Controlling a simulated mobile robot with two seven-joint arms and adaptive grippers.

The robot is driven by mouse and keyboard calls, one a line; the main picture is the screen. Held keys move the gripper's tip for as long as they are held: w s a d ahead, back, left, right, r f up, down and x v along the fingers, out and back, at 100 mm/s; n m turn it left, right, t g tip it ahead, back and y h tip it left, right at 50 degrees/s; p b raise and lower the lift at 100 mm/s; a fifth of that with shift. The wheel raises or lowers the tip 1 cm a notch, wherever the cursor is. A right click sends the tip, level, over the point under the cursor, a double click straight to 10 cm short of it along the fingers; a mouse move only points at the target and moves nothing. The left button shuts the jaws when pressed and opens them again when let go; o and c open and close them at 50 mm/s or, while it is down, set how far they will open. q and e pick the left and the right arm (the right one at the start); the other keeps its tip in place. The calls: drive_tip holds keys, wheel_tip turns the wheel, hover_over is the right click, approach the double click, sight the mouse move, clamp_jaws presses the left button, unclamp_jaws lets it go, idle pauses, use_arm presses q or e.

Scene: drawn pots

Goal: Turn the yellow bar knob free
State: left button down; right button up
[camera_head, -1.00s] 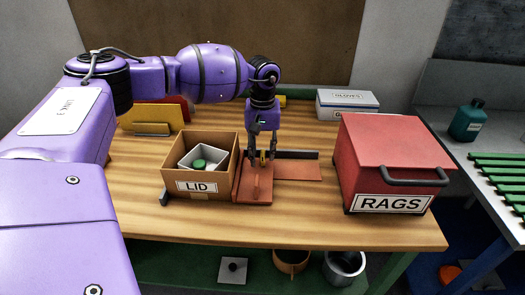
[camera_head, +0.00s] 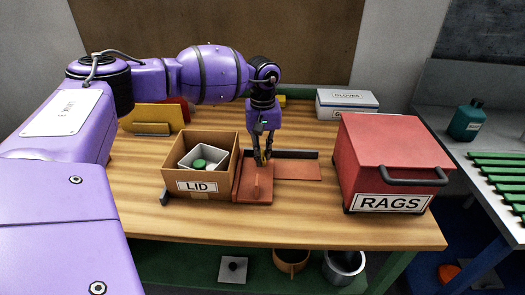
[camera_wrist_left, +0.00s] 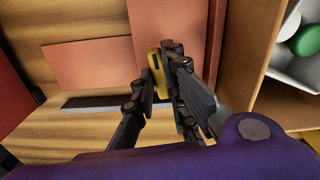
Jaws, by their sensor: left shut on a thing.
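The yellow bar knob (camera_wrist_left: 156,70) shows in the left wrist view against a red-brown panel (camera_head: 252,190). My left gripper (camera_head: 261,161) points down over the panel in the head view, and its fingers are shut on the knob. In the left wrist view the fingers (camera_wrist_left: 162,78) stand on both sides of the knob and hide part of it. In the head view the knob is mostly hidden between the fingertips. My right gripper is not in view.
A cardboard box labelled LID (camera_head: 199,196) stands just left of the panel, with a white tray (camera_head: 188,157) and a green round thing inside. A red RAGS box (camera_head: 385,150) stands to the right. A GLOVES box (camera_head: 347,103) is at the back. Bare wood lies in front.

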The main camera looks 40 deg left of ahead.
use_arm(q)
drive_tip(key=n, duration=0.3)
drive_tip(key=shift+r+p, duration=0.1)
drive_tip(key=shift+p, duration=0.2)
drive_tip(key=n, duration=0.5)
drive_tip(key=shift+p, duration=0.4)
drive_tip(key=n, duration=0.4)
drive_tip(key=shift+p, duration=0.4)
drive_tip(key=shift+n+p, duration=0.35)
drive_tip(key=shift+n, duration=1.85)
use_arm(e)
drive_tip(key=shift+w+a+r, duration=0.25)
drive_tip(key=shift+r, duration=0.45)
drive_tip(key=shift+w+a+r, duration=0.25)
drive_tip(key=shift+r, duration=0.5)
use_arm(q)
drive_tip(key=c, duration=1.8)
unclamp_jaws()
drive_tip(key=shift+o, duration=0.2)
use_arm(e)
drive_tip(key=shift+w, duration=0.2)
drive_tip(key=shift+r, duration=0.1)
